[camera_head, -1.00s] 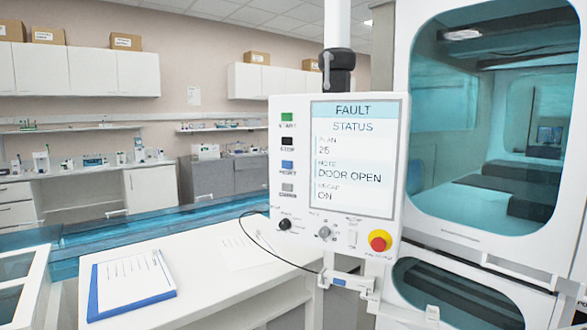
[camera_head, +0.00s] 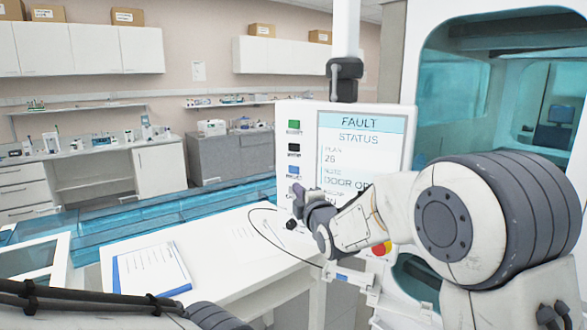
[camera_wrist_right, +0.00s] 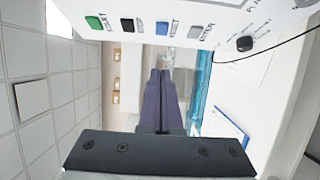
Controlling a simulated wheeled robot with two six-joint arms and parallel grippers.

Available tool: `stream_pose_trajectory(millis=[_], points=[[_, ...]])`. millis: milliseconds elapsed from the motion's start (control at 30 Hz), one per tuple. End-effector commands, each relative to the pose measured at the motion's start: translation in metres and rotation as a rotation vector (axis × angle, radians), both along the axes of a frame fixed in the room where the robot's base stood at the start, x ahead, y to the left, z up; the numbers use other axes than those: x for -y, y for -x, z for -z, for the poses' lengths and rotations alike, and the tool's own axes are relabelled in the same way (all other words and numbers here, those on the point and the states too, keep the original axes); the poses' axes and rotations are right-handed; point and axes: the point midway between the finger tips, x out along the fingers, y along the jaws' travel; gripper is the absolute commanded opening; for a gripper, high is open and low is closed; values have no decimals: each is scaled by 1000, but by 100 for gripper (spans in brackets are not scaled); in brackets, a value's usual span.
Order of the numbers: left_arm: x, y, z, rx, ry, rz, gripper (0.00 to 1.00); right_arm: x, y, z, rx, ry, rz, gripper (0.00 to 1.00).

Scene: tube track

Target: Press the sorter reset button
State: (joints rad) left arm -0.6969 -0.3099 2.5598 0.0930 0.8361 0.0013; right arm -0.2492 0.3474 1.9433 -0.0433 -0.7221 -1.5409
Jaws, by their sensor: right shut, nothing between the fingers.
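The blue reset button (camera_head: 293,170) is third from the top in the button column on the left side of the white control panel (camera_head: 295,112). My right gripper (camera_head: 299,203) is shut and empty, and appears just below the blue button in the head view. The right wrist view shows the shut fingers (camera_wrist_right: 160,73) and the blue button (camera_wrist_right: 162,28) beyond their tips, with a gap in the picture. The grey button's lower part is partly hidden by the gripper in the head view. My left gripper is not in view.
The green button (camera_head: 294,126) and black button (camera_head: 294,148) sit above the blue one. A red emergency stop (camera_head: 380,248) shows partly behind my right arm. A cable (camera_head: 262,232) hangs by the panel. A clipboard (camera_head: 152,270) lies on the white table.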

Motion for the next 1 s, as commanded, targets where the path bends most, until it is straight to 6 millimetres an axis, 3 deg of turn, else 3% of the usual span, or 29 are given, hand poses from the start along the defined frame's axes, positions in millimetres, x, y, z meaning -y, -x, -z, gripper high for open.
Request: stream_pose_trajectory(millis=[267,433,900,1000], points=[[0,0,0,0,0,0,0,-1,0,0,-1,-1,-1,0],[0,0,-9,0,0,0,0,-4,-11,-2,-3,-1,-2,0],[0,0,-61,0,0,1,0,-28,-95,-4,-3,-1,-2,0],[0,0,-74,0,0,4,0,-20,-109,-5,-3,-1,1,0]])
